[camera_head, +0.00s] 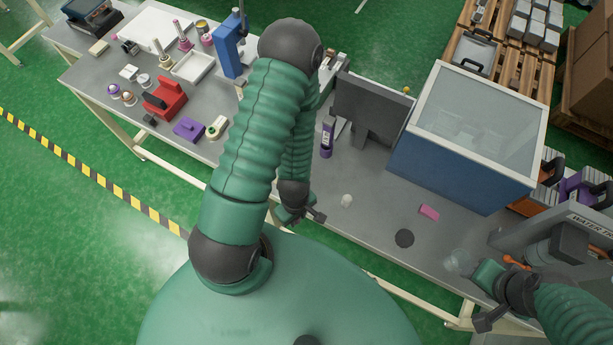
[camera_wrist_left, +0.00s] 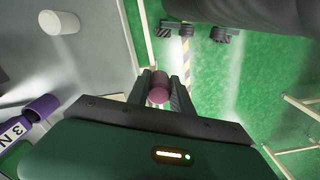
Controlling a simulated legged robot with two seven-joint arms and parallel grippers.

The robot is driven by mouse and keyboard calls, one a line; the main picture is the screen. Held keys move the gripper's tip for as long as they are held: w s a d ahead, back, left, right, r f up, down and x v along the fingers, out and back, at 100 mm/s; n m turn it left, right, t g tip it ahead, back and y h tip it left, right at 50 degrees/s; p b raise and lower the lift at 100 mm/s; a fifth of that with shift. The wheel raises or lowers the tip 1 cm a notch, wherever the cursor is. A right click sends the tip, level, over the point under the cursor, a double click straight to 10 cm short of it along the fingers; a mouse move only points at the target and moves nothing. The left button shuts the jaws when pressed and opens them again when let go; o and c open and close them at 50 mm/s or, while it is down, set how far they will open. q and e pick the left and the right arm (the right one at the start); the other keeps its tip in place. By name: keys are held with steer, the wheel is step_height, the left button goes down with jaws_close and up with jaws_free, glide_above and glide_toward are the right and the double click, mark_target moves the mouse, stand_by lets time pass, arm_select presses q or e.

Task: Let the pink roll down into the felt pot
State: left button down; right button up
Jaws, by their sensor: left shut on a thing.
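My left gripper (camera_head: 311,215) hangs by the front edge of the grey bench. In the left wrist view it is shut on the pink roll (camera_wrist_left: 158,88), which sits between the two fingertips. The roll is hard to make out in the head view. A dark grey round thing (camera_head: 404,238), which looks like the felt pot, stands on the bench to the right of my left gripper, well apart from it. Its inside cannot be made out. My right gripper (camera_head: 492,300) is at the lower right, by the bench edge; its fingers are unclear.
A small white cylinder (camera_head: 346,200) stands between my left gripper and the dark pot. Bare bench surrounds the pot.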

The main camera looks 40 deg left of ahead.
arm_select(q)
steer(key=shift+s+r+p, duration=0.3)
steer(key=shift+s+p, duration=0.05)
steer(key=shift+s, duration=0.2)
steer(key=shift+s+a+p, duration=0.1)
steer(key=shift+s+p, duration=0.05)
steer(key=shift+p, duration=0.2)
steer(key=w+a+r+p, duration=1.1)
steer(key=w+r, duration=0.1)
steer(key=w, duration=0.1)
steer(key=shift+a+r, duration=0.2)
steer(key=shift+r, duration=0.05)
arm_select(e)
steer(key=w+v, duration=0.3)
steer(key=v, duration=1)
steer(key=shift+r, duration=0.65)
steer(key=shift+s, duration=0.1)
arm_select(q)
steer(key=shift+f+b, duration=2.1)
steer(key=shift+f, duration=0.8)
arm_select(e)
steer(key=shift+s+x, duration=0.25)
steer(key=shift+x, duration=0.9)
steer(key=shift+s+x, duration=0.25)
steer(key=shift+x, duration=0.9)
